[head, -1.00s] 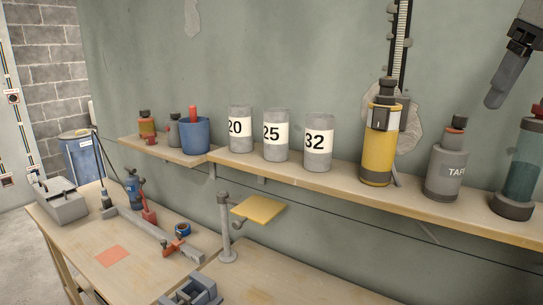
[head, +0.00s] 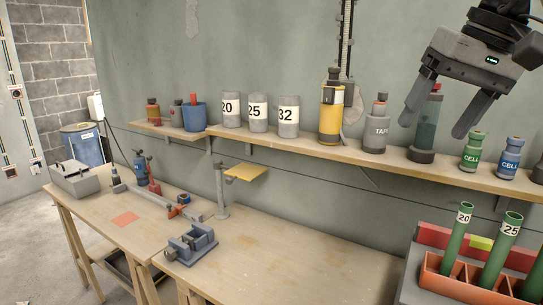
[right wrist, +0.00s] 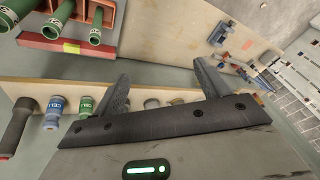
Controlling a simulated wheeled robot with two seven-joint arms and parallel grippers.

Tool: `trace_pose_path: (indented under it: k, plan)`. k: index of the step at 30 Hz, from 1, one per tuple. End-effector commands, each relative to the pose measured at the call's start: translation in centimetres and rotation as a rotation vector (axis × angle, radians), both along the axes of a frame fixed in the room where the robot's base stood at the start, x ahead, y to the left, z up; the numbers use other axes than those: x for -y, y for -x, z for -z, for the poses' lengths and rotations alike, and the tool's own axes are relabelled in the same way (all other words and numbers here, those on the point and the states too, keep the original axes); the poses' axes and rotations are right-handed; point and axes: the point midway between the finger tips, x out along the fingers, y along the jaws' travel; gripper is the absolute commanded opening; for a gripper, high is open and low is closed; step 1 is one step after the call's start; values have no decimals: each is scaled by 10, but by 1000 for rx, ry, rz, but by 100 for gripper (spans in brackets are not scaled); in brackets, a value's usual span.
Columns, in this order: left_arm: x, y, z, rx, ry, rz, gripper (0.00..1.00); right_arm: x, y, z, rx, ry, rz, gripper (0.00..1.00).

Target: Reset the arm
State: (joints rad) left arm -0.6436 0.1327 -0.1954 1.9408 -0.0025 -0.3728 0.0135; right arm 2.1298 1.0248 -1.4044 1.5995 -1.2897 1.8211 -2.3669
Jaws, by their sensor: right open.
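My right gripper (head: 443,108) is open and empty at the upper right of the head view, in front of the wall and above the shelf. Its two dark fingers point down and stand apart. In the right wrist view the open fingers (right wrist: 167,85) show with nothing between them, and the shelf lies beyond them. My left gripper is not in view.
The wall shelf (head: 290,148) holds grey cylinders marked 20, 25 and 32, a yellow canister (head: 331,112) and several bottles. A red rack (head: 455,277) with green tubes stands at lower right. A grey vise (head: 191,245) sits on the workbench (head: 270,255), whose middle is clear.

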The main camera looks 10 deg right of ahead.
Motion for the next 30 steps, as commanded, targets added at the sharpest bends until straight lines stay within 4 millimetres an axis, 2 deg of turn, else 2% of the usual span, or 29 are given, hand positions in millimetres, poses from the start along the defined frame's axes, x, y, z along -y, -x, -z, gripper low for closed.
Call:
trace_pose_path:
  k: [5, 8, 12, 15, 18, 21, 23, 26, 28, 29, 30]
  plan:
    - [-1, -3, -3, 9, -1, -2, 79, -61, -15, 40, -100, -186, 3, 75]
    - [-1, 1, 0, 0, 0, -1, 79, -109, -19, 71, -210, -350, 29, 75]
    - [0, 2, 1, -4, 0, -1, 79, -189, -9, 112, -486, -665, 128, 75]
    - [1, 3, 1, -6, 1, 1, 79, -238, 4, 130, -750, -894, 253, 75]
    - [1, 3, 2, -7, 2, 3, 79, -274, 13, 140, -1056, -1104, 412, 75]
    - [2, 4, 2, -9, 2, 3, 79, -295, 15, 146, -1398, -1287, 610, 75]
    - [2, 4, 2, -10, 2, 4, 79, -301, 11, 152, -1619, -1382, 742, 75]
    - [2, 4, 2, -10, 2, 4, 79, -300, 0, 168, -2009, -1509, 983, 75]
    - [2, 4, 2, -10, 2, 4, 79, -291, -11, 189, -2294, -1575, 1165, 75]
    - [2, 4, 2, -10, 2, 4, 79, -286, -15, 200, 2400, 1581, -1235, 75]
    - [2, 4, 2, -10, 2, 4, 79, -278, -20, 217, 2281, 1424, -1193, 75]
